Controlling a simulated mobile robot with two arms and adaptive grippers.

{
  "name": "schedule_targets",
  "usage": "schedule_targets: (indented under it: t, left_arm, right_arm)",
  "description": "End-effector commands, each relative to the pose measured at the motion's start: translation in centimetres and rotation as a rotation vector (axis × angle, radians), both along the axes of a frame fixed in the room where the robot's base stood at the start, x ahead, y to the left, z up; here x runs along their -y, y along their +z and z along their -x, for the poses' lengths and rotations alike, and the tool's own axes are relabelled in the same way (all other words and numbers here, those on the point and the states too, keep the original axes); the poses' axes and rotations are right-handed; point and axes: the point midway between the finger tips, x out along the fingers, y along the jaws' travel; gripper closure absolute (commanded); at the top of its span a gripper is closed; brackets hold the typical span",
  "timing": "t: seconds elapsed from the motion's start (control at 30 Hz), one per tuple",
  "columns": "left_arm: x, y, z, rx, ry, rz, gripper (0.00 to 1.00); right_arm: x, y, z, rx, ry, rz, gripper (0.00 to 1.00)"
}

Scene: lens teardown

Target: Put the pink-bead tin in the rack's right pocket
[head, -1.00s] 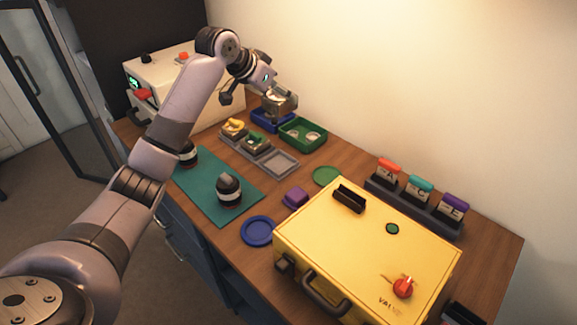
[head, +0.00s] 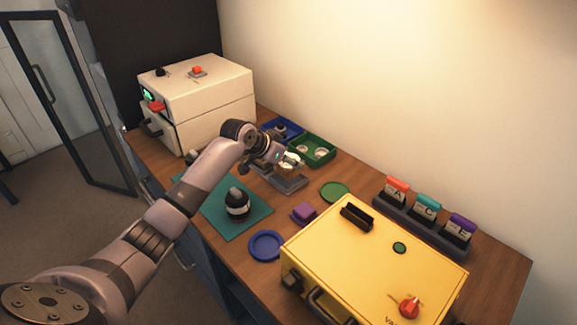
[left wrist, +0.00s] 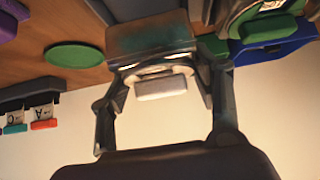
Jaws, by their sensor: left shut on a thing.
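My left gripper (head: 280,160) is shut on a small metal tin (head: 292,160) with a pale handle; I take it for the pink-bead tin, but no beads show. In the left wrist view its pale handle (left wrist: 160,88) sits between the two fingers (left wrist: 165,80). The grey rack (head: 292,187) lies under the gripper, with the tin at or just above its right pocket. I cannot tell whether the tin touches the rack. My arm hides the rack's other pockets in the head view. My right gripper is not in view.
A green tray (head: 322,152) and a blue tray (head: 291,126) stand close behind the rack. A black-and-white lens part (head: 237,204) stands on the teal mat (head: 237,228).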

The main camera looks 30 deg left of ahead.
Motion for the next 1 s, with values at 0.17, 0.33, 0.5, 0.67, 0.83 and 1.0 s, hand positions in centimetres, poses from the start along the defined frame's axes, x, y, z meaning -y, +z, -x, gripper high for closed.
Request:
schedule_targets:
  t: [0.17,0.33,0.5,0.67,0.83,1.0]
  left_arm:
    - [0.0,-2.8,0.1,-0.003,0.001,0.001,0.84]
    - [0.0,-3.3,0.0,-0.001,0.000,0.000,0.84]
    - [0.0,-3.3,0.0,-0.001,0.000,0.000,0.36]
    - [0.0,-3.2,0.0,-0.001,0.000,0.000,0.25]
    - [0.0,-3.2,0.0,-0.001,0.000,0.000,0.22]
    - [0.0,-3.1,0.0,0.000,0.001,-0.001,0.22]
  right_arm:
    - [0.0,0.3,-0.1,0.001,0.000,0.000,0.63]
    - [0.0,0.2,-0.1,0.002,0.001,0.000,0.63]
    - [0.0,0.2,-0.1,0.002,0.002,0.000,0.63]
    - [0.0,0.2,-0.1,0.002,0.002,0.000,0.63]
    - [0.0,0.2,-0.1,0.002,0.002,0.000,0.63]
    - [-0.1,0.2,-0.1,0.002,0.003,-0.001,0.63]
